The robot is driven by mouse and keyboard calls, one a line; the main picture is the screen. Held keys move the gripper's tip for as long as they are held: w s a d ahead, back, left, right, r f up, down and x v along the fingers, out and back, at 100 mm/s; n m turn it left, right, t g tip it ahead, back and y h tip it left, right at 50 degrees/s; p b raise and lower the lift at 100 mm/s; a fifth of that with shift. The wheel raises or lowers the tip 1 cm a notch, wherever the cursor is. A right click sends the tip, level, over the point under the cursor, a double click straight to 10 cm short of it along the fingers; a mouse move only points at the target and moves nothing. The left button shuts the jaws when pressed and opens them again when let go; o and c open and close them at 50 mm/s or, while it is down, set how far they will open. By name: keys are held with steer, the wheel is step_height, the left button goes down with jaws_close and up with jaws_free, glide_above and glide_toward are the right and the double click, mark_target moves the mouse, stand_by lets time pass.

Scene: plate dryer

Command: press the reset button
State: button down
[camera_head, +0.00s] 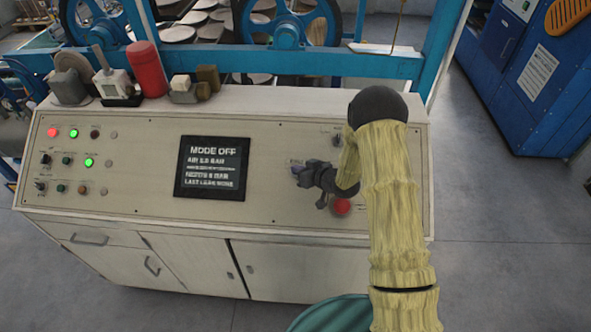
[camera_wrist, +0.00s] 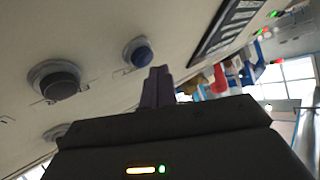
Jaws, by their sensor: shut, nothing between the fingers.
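The control panel (camera_head: 115,165) of a cream console carries a dark screen (camera_head: 210,168) reading "MODE OFF". In the wrist view, a blue round button (camera_wrist: 140,54) stands out from the panel, with a larger dark round knob (camera_wrist: 58,80) to its left. No label there is readable, so I cannot tell which control is reset. My gripper (camera_wrist: 158,86) is shut and empty, its purple fingertips just below the blue button in the picture; contact cannot be judged. In the head view my gripper (camera_head: 296,171) is at the panel right of the screen, partly hiding the controls there.
A red button (camera_head: 342,206) sits below my gripper in the head view, partly behind my arm. Lit indicators and switches (camera_head: 73,133) are on the panel's left. A red cylinder (camera_head: 147,69) and small items stand on the console's top. Blue machinery (camera_head: 440,30) rises behind.

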steer(key=s+r, duration=0.1)
steer(key=r+p, duration=0.1)
steer(key=r, duration=0.1)
steer(key=s+r+p, duration=0.1)
steer(key=shift+s+r, duration=0.2)
steer(key=shift+s, duration=0.1)
stand_by(1.0)
